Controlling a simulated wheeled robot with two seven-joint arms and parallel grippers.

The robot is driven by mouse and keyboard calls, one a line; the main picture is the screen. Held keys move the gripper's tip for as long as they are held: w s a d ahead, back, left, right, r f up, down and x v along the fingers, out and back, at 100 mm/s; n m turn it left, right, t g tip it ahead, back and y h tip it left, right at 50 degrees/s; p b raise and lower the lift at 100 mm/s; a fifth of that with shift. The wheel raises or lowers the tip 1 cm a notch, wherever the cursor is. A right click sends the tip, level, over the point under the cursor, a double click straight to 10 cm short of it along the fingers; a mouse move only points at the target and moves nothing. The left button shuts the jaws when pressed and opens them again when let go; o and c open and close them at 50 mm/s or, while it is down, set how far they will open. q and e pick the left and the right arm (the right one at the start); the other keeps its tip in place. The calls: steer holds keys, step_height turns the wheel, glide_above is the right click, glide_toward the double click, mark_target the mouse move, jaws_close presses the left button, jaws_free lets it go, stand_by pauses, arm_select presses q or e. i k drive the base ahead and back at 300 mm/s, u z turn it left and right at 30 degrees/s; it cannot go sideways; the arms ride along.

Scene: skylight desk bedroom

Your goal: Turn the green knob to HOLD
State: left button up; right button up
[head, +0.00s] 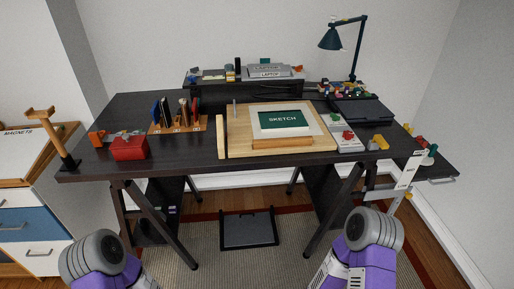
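Two small green things could be the knob, and I cannot tell which is. One is a dark green rounded piece (430,156) on the low surface at the desk's right end. The other is a small green spot on a white panel (346,146) that also bears red pieces, right of the sketch board. No HOLD marking is readable. A white plate with small unreadable lettering (410,170) stands upright by the desk's right front corner. My two purple and grey arms show at the bottom edge. Neither gripper can be made out.
The dark desk (190,158) carries a wooden board with a green SKETCH sheet (282,119), a pen rack (178,128), a red box (129,149) and a dark flat slab (362,110). A lamp (331,40) stands behind. A wooden stand (46,125) is at the left edge.

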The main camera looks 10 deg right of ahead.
mark_target(335, 117)
steer(key=u, duration=0.05)
steer(key=k, duration=1.05)
steer(key=z, duration=1.25)
steer(key=i, duration=1.2)
steer(key=u, duration=0.35)
steer(key=i, duration=1)
steer(key=u, duration=1.05)
